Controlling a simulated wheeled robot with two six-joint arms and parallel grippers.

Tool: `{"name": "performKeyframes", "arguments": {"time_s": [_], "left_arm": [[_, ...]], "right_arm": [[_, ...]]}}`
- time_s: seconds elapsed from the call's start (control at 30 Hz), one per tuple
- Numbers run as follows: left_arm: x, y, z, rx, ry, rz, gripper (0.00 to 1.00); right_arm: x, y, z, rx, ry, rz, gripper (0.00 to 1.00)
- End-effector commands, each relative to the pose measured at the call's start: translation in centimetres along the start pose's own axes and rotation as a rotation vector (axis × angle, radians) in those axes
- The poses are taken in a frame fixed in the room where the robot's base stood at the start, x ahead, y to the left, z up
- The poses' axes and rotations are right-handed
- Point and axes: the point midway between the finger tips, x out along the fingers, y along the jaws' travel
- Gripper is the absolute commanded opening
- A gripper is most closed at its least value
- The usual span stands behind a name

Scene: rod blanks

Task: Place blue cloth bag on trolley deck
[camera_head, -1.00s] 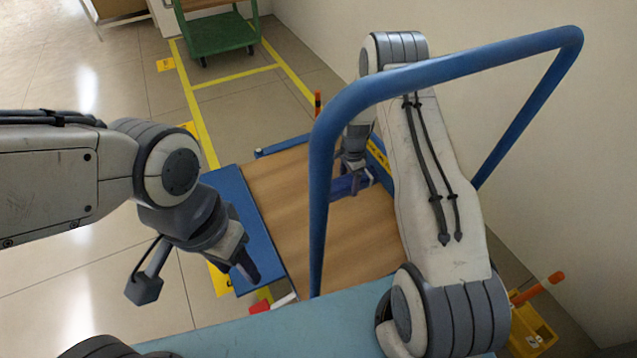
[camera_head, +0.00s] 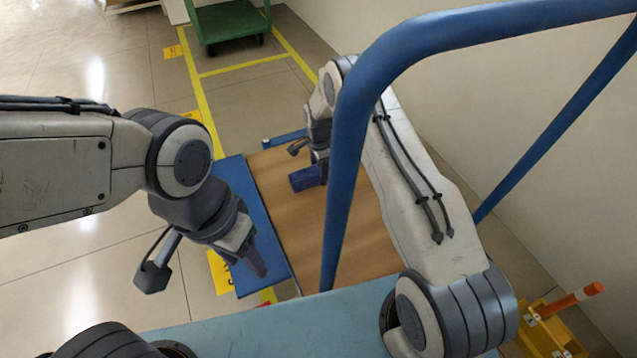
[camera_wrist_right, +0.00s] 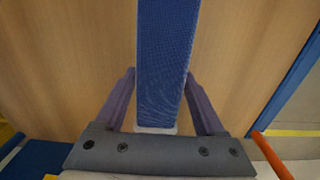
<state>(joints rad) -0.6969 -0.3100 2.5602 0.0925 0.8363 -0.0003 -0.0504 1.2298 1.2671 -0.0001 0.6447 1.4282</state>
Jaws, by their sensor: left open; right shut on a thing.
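The blue cloth bag (camera_head: 306,178) is held in my right gripper (camera_head: 318,168), over the wooden trolley deck (camera_head: 285,215). In the right wrist view the bag (camera_wrist_right: 165,60) is a long woven blue shape between the two fingers, with deck wood on both sides. I cannot tell whether the bag touches the deck. My left gripper (camera_head: 252,262) is open and empty, in front of the blue panel at the deck's left side.
The trolley's blue tube handle (camera_head: 345,170) rises between the head camera and the deck, close to my right arm. A green cart (camera_head: 228,22) stands at the back. A yellow stand with an orange-and-white bar (camera_head: 560,305) is at lower right. Much of the deck is bare.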

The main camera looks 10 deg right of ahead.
Motion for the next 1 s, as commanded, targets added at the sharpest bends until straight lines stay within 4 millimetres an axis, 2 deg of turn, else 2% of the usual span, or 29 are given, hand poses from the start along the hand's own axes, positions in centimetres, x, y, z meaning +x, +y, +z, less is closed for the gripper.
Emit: {"name": "performKeyframes", "arguments": {"time_s": [0.27,0.67,0.7,0.77,1.0], "left_arm": [[2.8,-0.2,0.1,0.0,0.0,0.0,0.5],[2.8,-0.2,0.1,0.0,0.0,0.0,0.5],[2.8,-0.2,0.1,0.0,0.0,0.0,0.5],[2.7,-0.2,0.1,0.0,0.0,0.0,0.5],[2.6,-0.2,0.1,0.0,0.0,0.0,0.5]], "right_arm": [[4.0,0.0,-0.1,0.001,0.0,0.001,0.11],[4.2,0.0,-0.1,0.001,0.0,-0.001,0.11],[4.2,0.0,-0.1,0.001,0.0,-0.001,0.79],[4.2,0.0,-0.1,0.001,0.0,-0.001,1.0],[4.0,0.0,-0.1,0.001,0.0,-0.001,1.0]]}}
